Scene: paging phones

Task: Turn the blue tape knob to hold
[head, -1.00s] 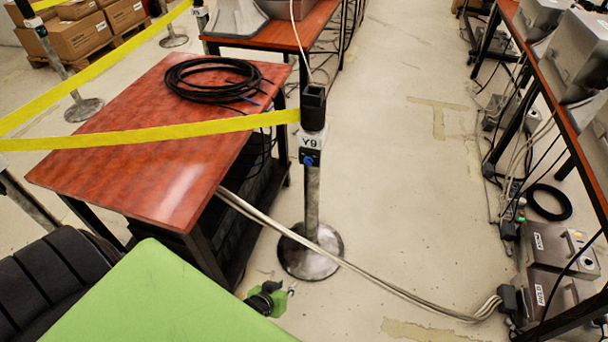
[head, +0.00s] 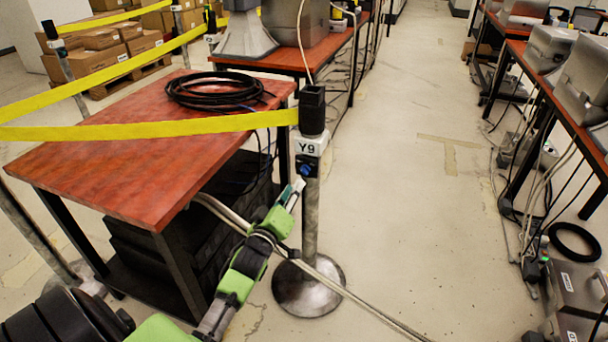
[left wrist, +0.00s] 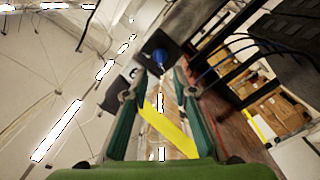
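The blue tape knob (head: 305,170) is on the side of a post's head, just under the white Y9 label (head: 311,147). In the left wrist view the knob (left wrist: 160,57) shows on a dark square plate, beyond and roughly between my fingertips. My left gripper (head: 298,186) is just below the knob in the head view. Its two fingers (left wrist: 152,82) stand apart with nothing between them, and I see no contact with the knob. Any marking around the knob is too small to read. My right gripper is in neither view.
Yellow tape (head: 150,131) runs left from the post across a red-brown table (head: 130,170) with a coiled black cable (head: 215,88). Pale cables (head: 365,303) cross the floor by the post's round base (head: 308,287). The aisle (head: 420,200) to the right is open floor.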

